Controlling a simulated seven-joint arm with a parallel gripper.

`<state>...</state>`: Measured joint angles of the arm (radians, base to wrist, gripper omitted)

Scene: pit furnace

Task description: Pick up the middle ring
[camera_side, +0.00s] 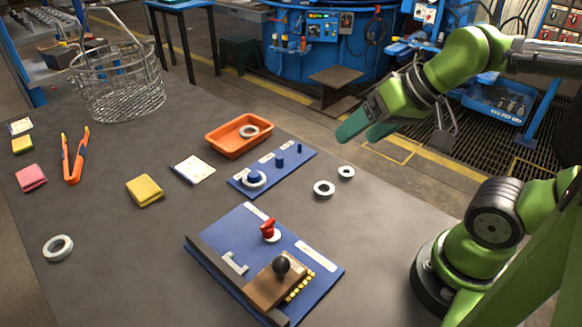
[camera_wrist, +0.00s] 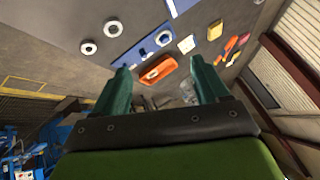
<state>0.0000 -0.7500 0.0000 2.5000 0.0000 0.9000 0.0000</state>
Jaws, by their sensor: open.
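My gripper (camera_side: 364,130) is open and empty, high above the table's far right edge. In the wrist view its two teal fingers (camera_wrist: 159,66) are spread apart. Two pale loose rings lie flat on the grey table: a larger one (camera_side: 324,188) and a smaller one (camera_side: 346,172). They also show at upper left in the wrist view, one (camera_wrist: 113,28) beside the other (camera_wrist: 88,47). Another ring (camera_side: 249,131) lies in the orange tray (camera_side: 222,148). A ring (camera_side: 254,184) is around the large peg of the blue peg board (camera_side: 268,172). A big ring (camera_side: 58,248) lies at front left.
A blue fixture board (camera_side: 225,240) with a red knob (camera_side: 268,228) and a black-knobbed block (camera_side: 281,266) stands in front. A wire basket (camera_side: 120,85), orange-handled tool (camera_side: 75,160), yellow pad (camera_side: 145,190) and pink pad (camera_side: 31,177) are left. The table's middle has free room.

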